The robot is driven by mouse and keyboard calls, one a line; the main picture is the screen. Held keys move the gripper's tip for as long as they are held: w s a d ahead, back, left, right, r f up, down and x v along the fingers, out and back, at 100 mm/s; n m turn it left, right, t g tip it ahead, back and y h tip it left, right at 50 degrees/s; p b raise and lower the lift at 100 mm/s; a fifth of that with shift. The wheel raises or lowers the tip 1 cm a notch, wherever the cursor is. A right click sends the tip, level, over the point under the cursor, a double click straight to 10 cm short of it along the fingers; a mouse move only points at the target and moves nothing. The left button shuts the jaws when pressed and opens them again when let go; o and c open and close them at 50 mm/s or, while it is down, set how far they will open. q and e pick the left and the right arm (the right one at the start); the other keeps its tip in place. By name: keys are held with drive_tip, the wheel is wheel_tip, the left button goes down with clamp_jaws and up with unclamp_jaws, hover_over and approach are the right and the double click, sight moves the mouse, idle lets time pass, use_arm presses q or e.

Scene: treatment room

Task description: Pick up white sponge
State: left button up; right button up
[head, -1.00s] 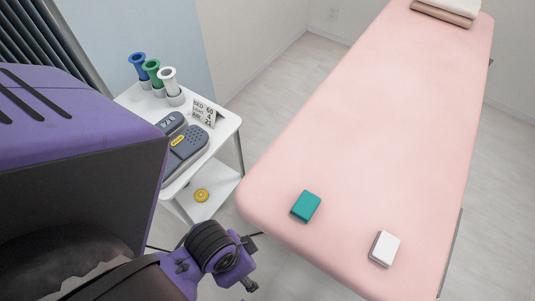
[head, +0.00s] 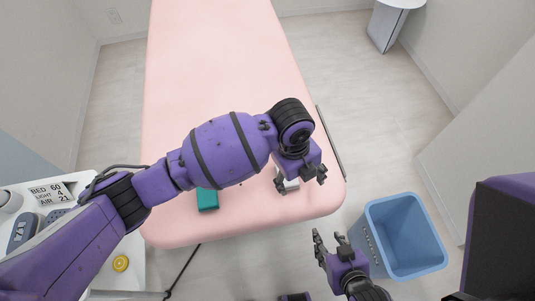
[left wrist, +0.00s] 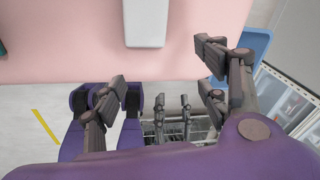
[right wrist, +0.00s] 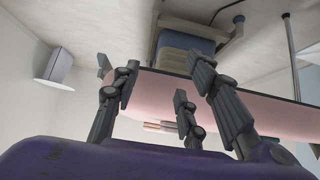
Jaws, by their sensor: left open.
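The white sponge (head: 289,184) lies near the front right corner of the pink bed (head: 215,60). In the head view it is partly hidden by my left gripper (head: 301,185), whose arm reaches across the bed. In the left wrist view the whole near end of the sponge (left wrist: 146,24) shows at the top centre, beyond the spread fingers. My left gripper is open and empty over the bed's front right, beside or above the sponge; the exact height is unclear. My right gripper (head: 331,246) is open and empty, off the bed's front edge at the lower right.
A teal block (head: 207,200) lies on the bed to the left, partly under my arm in view. A blue bin (head: 412,232) stands on the floor right of my right gripper. A white cart (head: 125,275) with a sign (head: 52,194) is at the lower left.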

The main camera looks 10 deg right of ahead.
sight(294, 184)
use_arm(q)
drive_tip(key=w+m, duration=0.1)
drive_tip(key=w+r+m+y, duration=0.1)
drive_tip(key=w, duration=0.1)
drive_tip(key=w+a+m, duration=0.1)
drive_tip(key=w, duration=0.1)
drive_tip(key=shift+r+t+y, duration=0.3)
drive_tip(key=shift+r+t, duration=0.1)
drive_tip(key=shift+a+f, duration=0.1)
wheel_tip(294, 184, down, 7)
drive_tip(key=shift+w+a+f, duration=0.1)
drive_tip(key=shift+f, duration=0.1)
drive_tip(key=c, duration=1.3)
